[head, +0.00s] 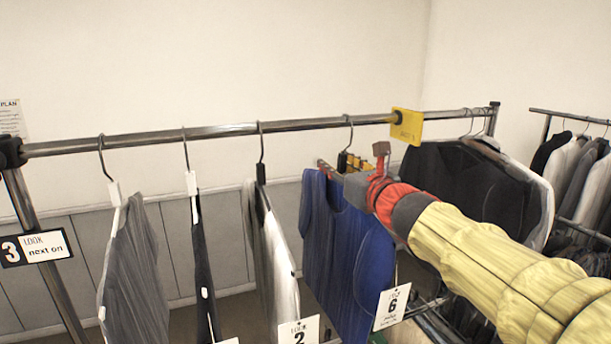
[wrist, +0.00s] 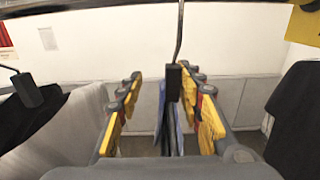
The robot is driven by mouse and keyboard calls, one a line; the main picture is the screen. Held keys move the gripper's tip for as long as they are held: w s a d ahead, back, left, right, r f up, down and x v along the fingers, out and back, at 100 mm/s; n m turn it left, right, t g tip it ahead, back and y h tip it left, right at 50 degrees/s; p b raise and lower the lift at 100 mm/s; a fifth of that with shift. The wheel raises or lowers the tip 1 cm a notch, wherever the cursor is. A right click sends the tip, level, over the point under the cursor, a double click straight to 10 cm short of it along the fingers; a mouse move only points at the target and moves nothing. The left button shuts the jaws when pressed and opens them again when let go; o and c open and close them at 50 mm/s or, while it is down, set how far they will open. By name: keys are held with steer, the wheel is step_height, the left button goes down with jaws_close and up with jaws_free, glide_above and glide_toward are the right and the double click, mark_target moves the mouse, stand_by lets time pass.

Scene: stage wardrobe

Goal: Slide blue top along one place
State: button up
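The blue top (head: 335,250) hangs from the rail on a wire hanger (head: 348,132) with a black block at its neck. A white tag marked 6 (head: 391,307) is on it. My gripper (head: 345,168) is at the top of the blue top, below the rail, and hides part of its shoulder. In the wrist view my gripper (wrist: 163,115) is open, with a yellow-padded finger on each side. The hanger's black block (wrist: 173,83) and the blue top's narrow edge (wrist: 181,135) show between the fingers, nearer the right one. Contact cannot be told.
A yellow divider (head: 407,126) and dark garments (head: 465,185) are to the right. A second rack (head: 570,116) stands far right.

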steer(key=shift+s+a+b, duration=0.25)
steer(key=shift+a+b, duration=0.35)
steer(key=shift+a, duration=0.2)
steer(key=shift+s+a+b, duration=0.3)
steer(key=shift+a+b, duration=0.3)
steer(key=shift+a, duration=0.2)
steer(key=shift+s+a+b, duration=0.25)
steer(key=shift+a+b, duration=0.35)
steer(key=shift+a, duration=0.2)
steer(key=p+v, duration=0.2)
steer(key=v, duration=1.1)
steer(key=shift+p, duration=0.4)
